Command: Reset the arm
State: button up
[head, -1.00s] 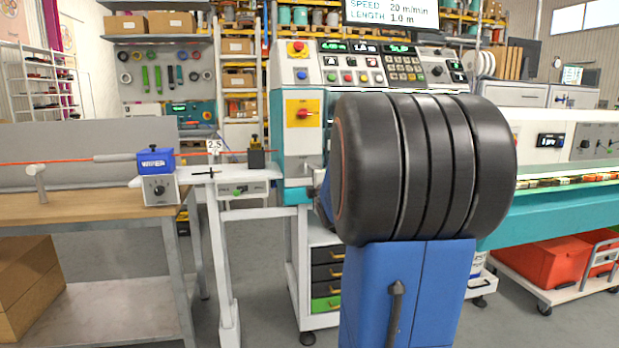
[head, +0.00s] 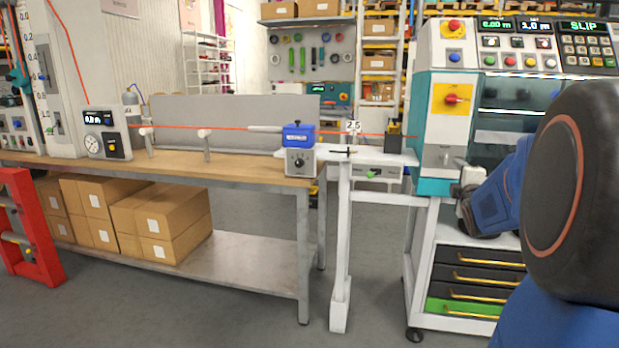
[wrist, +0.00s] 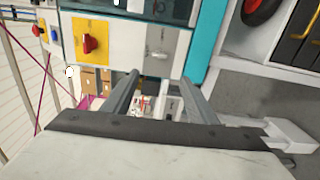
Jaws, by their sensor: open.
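My gripper (wrist: 158,78) is open, with its two grey fingers apart and nothing between them in the wrist view. Its fingers point toward the front of the teal and white machine, near a white panel with a small grey handle (wrist: 157,52). In the head view my blue arm reaches left from behind a large black rounded part at the right edge. My gripper (head: 465,182) shows small there, close to the machine's front (head: 440,150). Whether it touches the machine cannot be told.
A red knob (head: 455,99) on a yellow plate sits above the handle. A drawer unit (head: 475,274) stands below. Left are a workbench (head: 230,171) with an orange cable, a blue wiper box (head: 298,136) and cardboard boxes (head: 155,221). A red frame (head: 30,235) stands far left. Floor in front is clear.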

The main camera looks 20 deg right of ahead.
jog(key=s+a+f+m+g+y, duration=0.25)
jog(key=s+a+f+m, duration=0.2)
jog(key=a, duration=0.65)
jog(key=s+a+f+m+g+y, duration=0.25)
jog(key=a+f, duration=0.35)
jog(key=a, duration=0.6)
jog(key=s+a+f+m+g+y, duration=0.2)
jog(key=s+a+f, duration=0.2)
jog(key=s+a, duration=0.4)
jog(key=s+a+f+m+g+y, duration=0.2)
jog(key=s+a+f, duration=0.3)
jog(key=s, duration=0.6)
jog(key=a+g, duration=0.1)
jog(key=a, duration=0.1)
jog(key=shift+s+a+m+g, duration=0.25)
jog(key=shift+a+m+g, duration=0.05)
jog(key=shift+a+m, duration=0.1)
